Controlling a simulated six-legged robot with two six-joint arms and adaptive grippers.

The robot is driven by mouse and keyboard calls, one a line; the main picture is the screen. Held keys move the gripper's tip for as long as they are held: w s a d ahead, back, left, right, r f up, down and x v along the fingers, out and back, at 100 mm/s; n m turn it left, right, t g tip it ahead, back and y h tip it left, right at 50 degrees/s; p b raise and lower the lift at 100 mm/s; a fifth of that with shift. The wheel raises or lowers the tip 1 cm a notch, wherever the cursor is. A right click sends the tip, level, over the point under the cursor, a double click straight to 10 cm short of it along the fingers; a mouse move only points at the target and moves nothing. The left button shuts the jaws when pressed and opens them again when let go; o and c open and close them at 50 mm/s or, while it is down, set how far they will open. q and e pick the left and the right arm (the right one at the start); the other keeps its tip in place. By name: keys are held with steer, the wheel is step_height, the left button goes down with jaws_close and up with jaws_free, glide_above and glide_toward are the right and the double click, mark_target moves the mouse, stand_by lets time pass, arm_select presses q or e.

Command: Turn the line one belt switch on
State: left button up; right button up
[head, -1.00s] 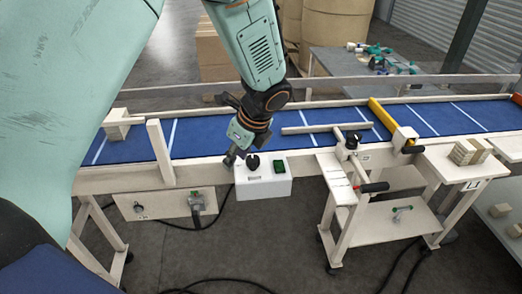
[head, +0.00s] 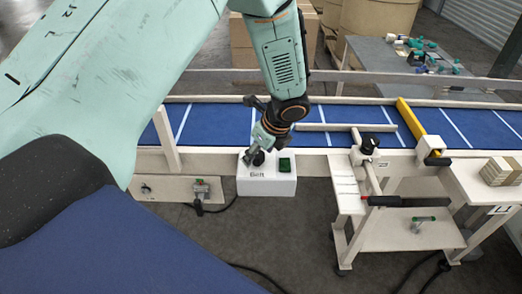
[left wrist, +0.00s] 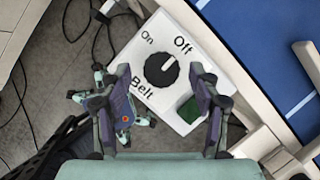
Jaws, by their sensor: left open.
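The white switch box (head: 266,186) labelled Belt hangs on the conveyor's front side. Its round black knob (left wrist: 161,70) sits between the On and Off labels in the left wrist view. A pale mark on the knob points toward Off. A green button (left wrist: 190,109) is beside the knob; it also shows in the head view (head: 285,165). My left gripper (head: 254,153) is over the knob end of the box. In the left wrist view its fingers (left wrist: 161,74) are open, one on each side of the knob. I cannot tell whether they touch it. My right gripper is out of view.
The blue conveyor belt (head: 220,125) runs behind the box. A cart (head: 415,235) with a black-handled bar (head: 410,202) stands to the right. A lower panel (head: 160,188) with a plug and cable is to the left. Cables lie on the floor.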

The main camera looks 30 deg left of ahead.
arm_select(q)
steer(key=shift+s+r, duration=0.15)
steer(key=shift+s, duration=0.2)
steer(key=shift+w+a+f, duration=0.45)
steer(key=shift+w+f, duration=0.1)
steer(key=shift+w, duration=0.25)
steer(key=c, duration=0.5)
steer(key=shift+w, duration=0.1)
steer(key=shift+c, duration=0.5)
steer(key=shift+s+d+r, duration=0.25)
steer(key=shift+s+r, duration=0.05)
steer(key=shift+s, duration=0.15)
steer(key=c, duration=0.3)
steer(key=shift+s+r, duration=0.1)
steer(key=shift+c, duration=1.3)
steer(key=shift+d, duration=0.1)
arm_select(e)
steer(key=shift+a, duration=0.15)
